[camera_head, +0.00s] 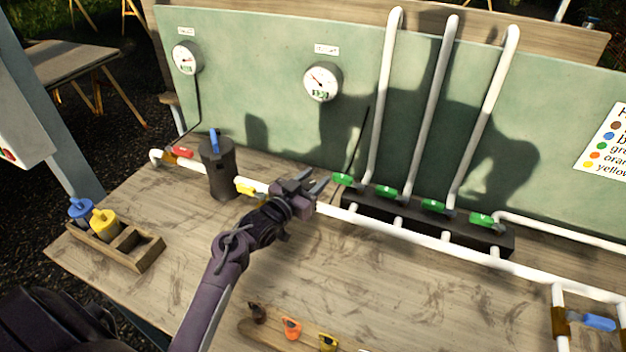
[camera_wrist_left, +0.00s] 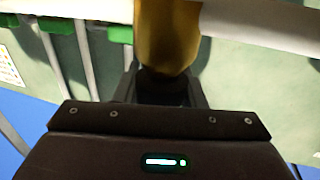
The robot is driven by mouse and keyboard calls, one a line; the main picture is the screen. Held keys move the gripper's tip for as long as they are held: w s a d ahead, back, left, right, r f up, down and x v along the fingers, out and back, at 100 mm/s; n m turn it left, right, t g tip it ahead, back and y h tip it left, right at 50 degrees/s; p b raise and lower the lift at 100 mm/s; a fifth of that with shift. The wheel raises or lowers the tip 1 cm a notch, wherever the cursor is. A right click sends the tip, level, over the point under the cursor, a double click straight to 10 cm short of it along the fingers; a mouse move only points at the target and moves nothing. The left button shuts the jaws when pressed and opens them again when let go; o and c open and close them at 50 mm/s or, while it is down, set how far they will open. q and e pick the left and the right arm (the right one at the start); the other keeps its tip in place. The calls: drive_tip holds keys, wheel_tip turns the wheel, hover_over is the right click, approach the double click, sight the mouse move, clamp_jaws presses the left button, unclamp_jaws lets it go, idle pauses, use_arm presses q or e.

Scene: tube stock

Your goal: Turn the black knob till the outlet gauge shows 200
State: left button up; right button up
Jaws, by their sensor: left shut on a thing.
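My left gripper (camera_head: 312,182) reaches to the white pipe below the right-hand gauge. In the left wrist view it is shut on the black knob (camera_wrist_left: 165,85), which sits between the fingers under a brass body (camera_wrist_left: 168,35) on the pipe. In the head view the gripper hides the knob. A round gauge (camera_head: 323,82) is at the middle of the green panel and another gauge (camera_head: 187,58) at its left. Each has a needle and a small green readout, too small to read; the labels above are unclear too. My right gripper is not in view.
A dark canister (camera_head: 218,170) stands left of the gripper, near a yellow handle (camera_head: 249,189). Several green handles (camera_head: 387,193) line the dark manifold at right. A wooden tray (camera_head: 150,255) holds blue and yellow padlocks. More padlocks (camera_head: 291,327) lie at the front. The middle bench is clear.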

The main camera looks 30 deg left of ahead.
use_arm(q)
drive_tip(key=shift+m+h, duration=0.4)
drive_tip(key=m+h, duration=0.1)
drive_tip(key=h, duration=0.1)
drive_tip(key=m+g+h+b, duration=0.1)
drive_tip(key=shift+d+g+h+b, duration=0.15)
drive_tip(key=shift+g+h+b, duration=0.15)
drive_tip(key=shift+h, duration=0.1)
drive_tip(key=m+g+h+b, duration=0.1)
drive_tip(key=m+h+b, duration=0.1)
drive_tip(key=h, duration=0.1)
drive_tip(key=shift+s+d+m+g, duration=0.1)
drive_tip(key=shift+d+m+g, duration=0.05)
drive_tip(key=shift+m+g, duration=0.2)
drive_tip(key=shift+d+m+g+h+b, duration=0.1)
drive_tip(key=shift+m+g+h+b, duration=0.2)
drive_tip(key=shift+g+h, duration=0.1)
drive_tip(key=shift+r, duration=0.1)
drive_tip(key=o, duration=1)
drive_tip(key=shift+s, duration=0.1)
